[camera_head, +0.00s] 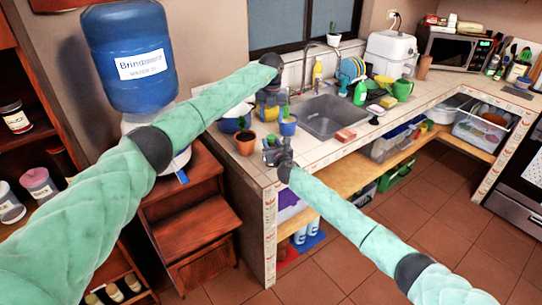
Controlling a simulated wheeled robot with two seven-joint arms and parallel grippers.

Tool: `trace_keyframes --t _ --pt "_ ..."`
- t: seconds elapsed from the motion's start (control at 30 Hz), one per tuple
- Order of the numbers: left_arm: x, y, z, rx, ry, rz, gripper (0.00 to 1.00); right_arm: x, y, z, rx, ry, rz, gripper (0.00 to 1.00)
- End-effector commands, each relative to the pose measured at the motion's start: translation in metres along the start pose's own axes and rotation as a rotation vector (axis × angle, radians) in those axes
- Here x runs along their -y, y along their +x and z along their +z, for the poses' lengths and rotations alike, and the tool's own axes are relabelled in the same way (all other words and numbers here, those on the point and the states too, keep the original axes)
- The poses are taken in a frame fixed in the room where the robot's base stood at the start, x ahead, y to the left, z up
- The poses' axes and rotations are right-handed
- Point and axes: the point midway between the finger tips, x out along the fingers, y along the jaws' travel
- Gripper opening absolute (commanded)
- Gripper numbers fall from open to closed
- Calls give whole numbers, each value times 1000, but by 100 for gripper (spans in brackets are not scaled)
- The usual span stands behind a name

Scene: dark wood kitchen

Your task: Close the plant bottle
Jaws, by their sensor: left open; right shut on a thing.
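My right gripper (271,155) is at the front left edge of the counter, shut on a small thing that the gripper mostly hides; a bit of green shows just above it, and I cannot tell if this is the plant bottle. My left gripper (279,110) hangs above the counter behind it, pointing down and open. A terracotta pot with a plant (246,145) stands just left of my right gripper. No separate bottle cap can be made out.
The sink (327,117) lies right of the pots, with a red sponge (345,135) on its front rim. A green watering can (402,90) stands farther right. A large blue water jug (130,58) stands at the left.

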Motion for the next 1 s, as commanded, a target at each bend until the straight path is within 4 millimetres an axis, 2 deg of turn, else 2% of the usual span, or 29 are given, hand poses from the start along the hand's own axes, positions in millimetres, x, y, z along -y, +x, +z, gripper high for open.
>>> trace_keyframes --t 0.6,0.8,1.0 --pt "-2 0 0 3 -858 13 50 0 0 -1 -1 0 0 0" --pt "-2 0 -1 3 -1033 13 50 0 0 -1 -1 0 0 0" --pt "-2 0 -1 4 -1094 13 50 0 0 -1 -1 0 0 0"
